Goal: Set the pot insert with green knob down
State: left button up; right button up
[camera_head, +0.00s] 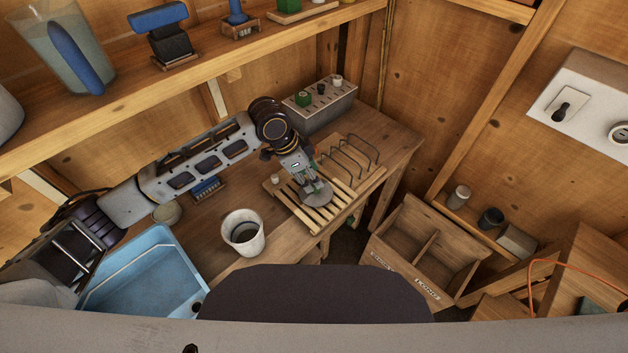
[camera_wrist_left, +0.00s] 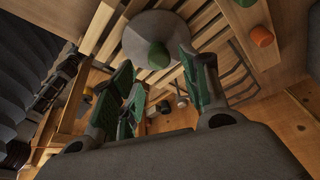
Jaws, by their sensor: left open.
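The pot insert is a round grey disc (camera_head: 316,194) lying on the slatted wooden rack (camera_head: 283,193) on the bench. In the left wrist view, its green knob (camera_wrist_left: 158,56) stands up from the grey disc (camera_wrist_left: 150,32). My left gripper (camera_head: 311,182) is over the disc, pointing down. Its green-padded fingers (camera_wrist_left: 157,62) are spread on either side of the knob, with gaps visible, so it is open and empty. The gripper hides part of the disc in the head view. My right gripper is not in view.
A wire rack (camera_head: 350,158) stands just right of the slats. A grey box with knobs (camera_head: 320,103) is behind. A white pot (camera_head: 243,233) and blue tub (camera_head: 146,275) are to the left. A divided wooden crate (camera_head: 423,250) is right of the bench.

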pick_arm(q)
jog(key=v, duration=0.6)
jog(key=shift+a+r, duration=0.2)
jog(key=shift+r, duration=0.2)
dwell(0.4)
jog(key=shift+s, duration=0.1)
